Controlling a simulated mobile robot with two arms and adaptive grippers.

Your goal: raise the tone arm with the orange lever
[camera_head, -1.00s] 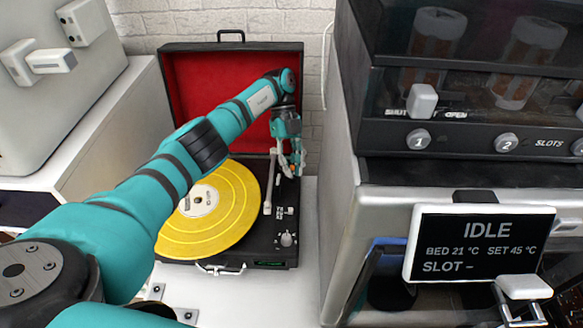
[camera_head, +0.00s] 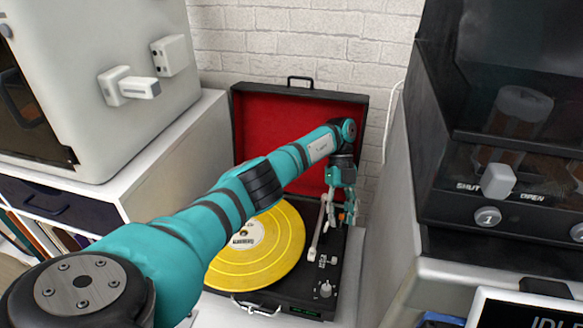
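The record player's black case (camera_head: 300,300) stands open with its red-lined lid up. A yellow record (camera_head: 275,255) lies on the platter. The white tone arm (camera_head: 319,232) runs along the record's right side, its front end just off the record's edge; I cannot tell its height. My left gripper (camera_head: 346,212) points down over the deck's back right corner, beside the tone arm's rear. A small orange spot (camera_head: 341,216), perhaps the orange lever, shows at the fingertips. The fingers partly hide it, and their gap and any contact are unclear. My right gripper is out of view.
A machine with a dark window and a white SHUT/OPEN slider (camera_head: 498,181) stands close on the right. A grey-white appliance (camera_head: 110,60) sits on a white shelf unit (camera_head: 150,180) at the left. A brick wall rises behind the lid.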

